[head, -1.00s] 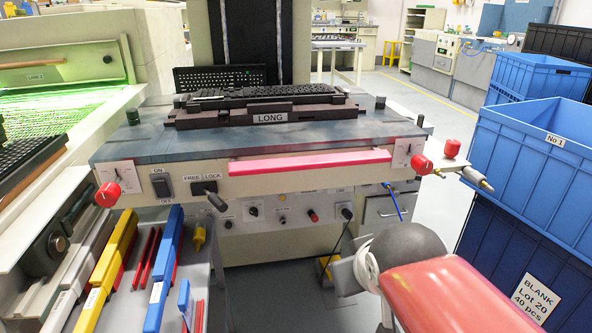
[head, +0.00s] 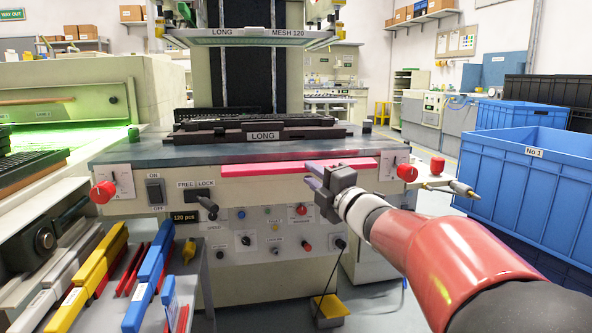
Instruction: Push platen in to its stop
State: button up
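The platen (head: 135,157) is a wide grey-blue plate on the front of the printing machine in the head view. A dark fixture labelled LONG (head: 230,140) sits on it, with a black keyboard part on top. A pink bar (head: 270,169) runs along the platen's front edge. My gripper (head: 318,180) is at the front of the machine, by the right half of the pink bar and overlapping it in the picture. I cannot tell whether it touches the bar. Its fingers are seen from behind, so their opening is unclear.
A FREE/LOCK lever (head: 207,206) and an ON/OFF switch (head: 154,192) are on the front panel. Red knobs (head: 103,192) stand out at both ends. A screen frame labelled MESH 120 (head: 250,39) hangs above. Blue crates (head: 530,180) stand at right; a tool rack is at lower left.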

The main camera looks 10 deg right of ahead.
aim_at(296, 163)
jog(key=x, duration=0.7)
jog(key=shift+p, duration=0.3)
grip_shut()
